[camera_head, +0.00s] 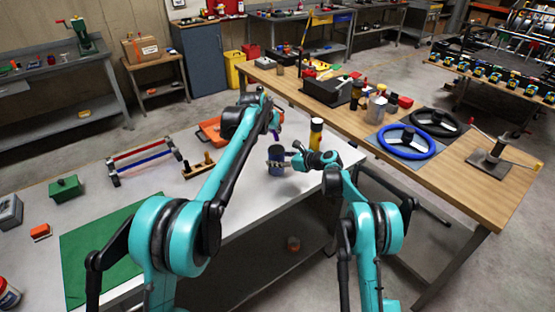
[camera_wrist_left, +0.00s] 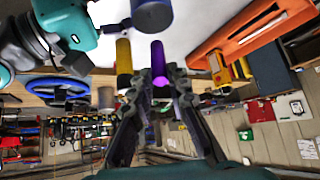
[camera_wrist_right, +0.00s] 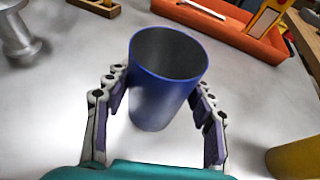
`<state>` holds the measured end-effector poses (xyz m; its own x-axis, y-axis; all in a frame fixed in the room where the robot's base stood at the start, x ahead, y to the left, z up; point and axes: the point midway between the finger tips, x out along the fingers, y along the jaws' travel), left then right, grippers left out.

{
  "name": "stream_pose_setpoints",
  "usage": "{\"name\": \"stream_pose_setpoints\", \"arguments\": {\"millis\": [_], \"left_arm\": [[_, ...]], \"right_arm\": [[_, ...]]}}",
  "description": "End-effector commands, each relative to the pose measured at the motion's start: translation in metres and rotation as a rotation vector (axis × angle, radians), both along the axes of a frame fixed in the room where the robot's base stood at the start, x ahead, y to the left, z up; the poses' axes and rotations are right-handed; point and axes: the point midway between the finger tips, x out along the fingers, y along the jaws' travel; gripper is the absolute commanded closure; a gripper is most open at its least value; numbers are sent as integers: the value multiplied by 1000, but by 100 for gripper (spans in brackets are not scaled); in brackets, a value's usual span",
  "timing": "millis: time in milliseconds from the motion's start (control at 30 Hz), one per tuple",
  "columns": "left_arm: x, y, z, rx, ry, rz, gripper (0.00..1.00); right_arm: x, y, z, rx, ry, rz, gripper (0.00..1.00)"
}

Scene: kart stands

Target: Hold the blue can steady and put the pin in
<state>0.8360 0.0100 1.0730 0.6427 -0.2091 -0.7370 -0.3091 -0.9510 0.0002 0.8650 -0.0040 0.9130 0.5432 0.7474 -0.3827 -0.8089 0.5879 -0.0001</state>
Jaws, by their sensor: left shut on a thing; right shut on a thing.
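The blue can (camera_head: 276,160) stands upright on the light table. In the right wrist view the blue can (camera_wrist_right: 160,100) has an open top, and its inside looks empty. My right gripper (camera_head: 285,158) is shut on it, one finger on each side of the wall. My left gripper (camera_wrist_left: 158,84) is shut on the purple pin (camera_wrist_left: 158,62). In the head view the pin (camera_head: 276,135) hangs above the can, apart from it. In the left wrist view the can (camera_wrist_left: 152,15) lies beyond the pin's end.
A yellow and black cylinder (camera_head: 316,134) stands just right of the can. An orange tray (camera_head: 211,130) and a wooden block with pegs (camera_head: 198,168) are to the left. A wooden bench (camera_head: 440,165) with steering wheels stands at the right.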

Motion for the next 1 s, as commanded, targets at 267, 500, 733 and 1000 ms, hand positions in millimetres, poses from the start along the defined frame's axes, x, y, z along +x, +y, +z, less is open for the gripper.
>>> {"name": "stream_pose_setpoints", "arguments": {"millis": [267,500,733,1000], "left_arm": [[0,0,-20,0,0,0,100],[0,0,-37,0,0,0,100],[0,0,-53,0,0,0,100],[0,0,-71,0,0,0,100]], "right_arm": [[0,0,0,0,0,0,75],[0,0,0,0,0,0,75],[0,0,0,0,0,0,75],[0,0,0,0,0,0,75]]}}
